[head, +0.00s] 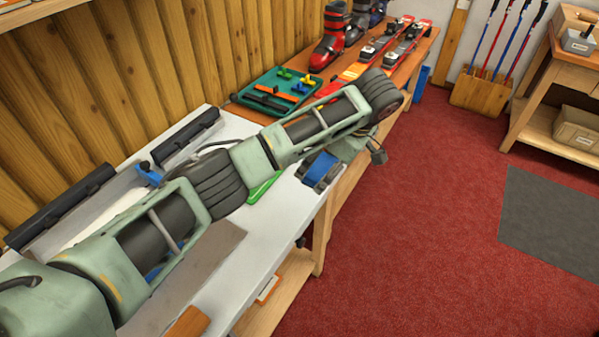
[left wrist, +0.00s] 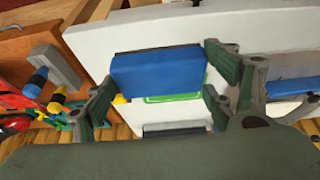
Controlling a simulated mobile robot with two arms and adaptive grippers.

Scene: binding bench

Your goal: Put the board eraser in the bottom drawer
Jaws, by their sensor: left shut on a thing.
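The board eraser (left wrist: 157,77) is a blue block with a dark strip along its upper edge in the left wrist view. In the head view the blue eraser (head: 318,169) shows below my left wrist, near the edge of the white bench top (head: 265,235), held by my left gripper (head: 333,160). My left arm hides part of the bench. I cannot make out the bottom drawer in either view. My right gripper is not in view.
A green tray (head: 237,97) with small coloured tools sits behind my arm. A green item (head: 264,187) lies on the white top.

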